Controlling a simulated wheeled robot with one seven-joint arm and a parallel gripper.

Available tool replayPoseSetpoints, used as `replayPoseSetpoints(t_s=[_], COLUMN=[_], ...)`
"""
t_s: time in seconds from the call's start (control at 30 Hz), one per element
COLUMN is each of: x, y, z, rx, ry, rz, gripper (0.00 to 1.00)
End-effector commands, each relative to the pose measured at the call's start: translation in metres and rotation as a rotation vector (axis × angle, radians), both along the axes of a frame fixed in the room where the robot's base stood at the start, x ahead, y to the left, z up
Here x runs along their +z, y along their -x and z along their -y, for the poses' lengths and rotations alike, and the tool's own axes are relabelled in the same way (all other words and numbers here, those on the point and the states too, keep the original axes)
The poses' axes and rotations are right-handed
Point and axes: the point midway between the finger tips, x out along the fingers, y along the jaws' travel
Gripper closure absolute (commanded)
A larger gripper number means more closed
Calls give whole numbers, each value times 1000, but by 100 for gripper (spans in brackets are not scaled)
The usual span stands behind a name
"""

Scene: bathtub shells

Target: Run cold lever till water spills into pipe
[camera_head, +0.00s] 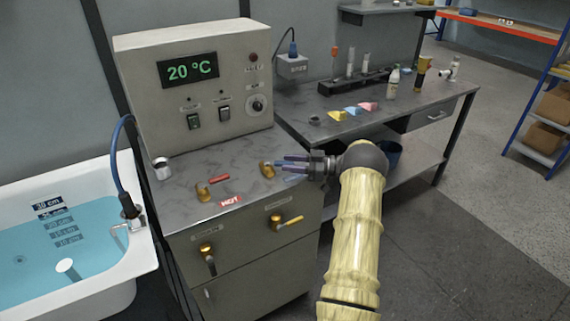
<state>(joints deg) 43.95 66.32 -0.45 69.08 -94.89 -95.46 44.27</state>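My gripper (284,168) reaches in from the right over the cabinet top, its fingers pointing left at a brass valve (267,170). Bluish parts show at the fingers; I cannot tell finger from lever there, nor whether the gripper touches or grasps anything. The cold label is not visible. Left of it stands another brass valve (203,192) with a red lever (219,179) and a red HOT label (230,200). A blue hose (117,160) curves down to the white tub (145,262). The tub holds blue water (80,270) beside a depth scale (62,222).
The control box (205,75) reads 20 °C. The cabinet front has a brass valve with a dark handle (207,256) and one with a yellow lever (290,221). A workbench (400,115) with small items stands at right. Floor at lower right is clear.

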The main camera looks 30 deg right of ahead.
Motion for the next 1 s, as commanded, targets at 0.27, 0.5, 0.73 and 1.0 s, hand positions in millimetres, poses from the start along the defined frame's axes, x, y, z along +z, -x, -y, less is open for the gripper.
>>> replayPoseSetpoints(t_s=[0.27,0.5,0.73,1.0], x=[-2,-2,-2,0], y=[33,62,83,89], z=[46,84,113,119], rx=[-4,-4,1,5], ry=[1,1,1,-1], rz=[0,0,1,0], gripper=[60,60,60,60])
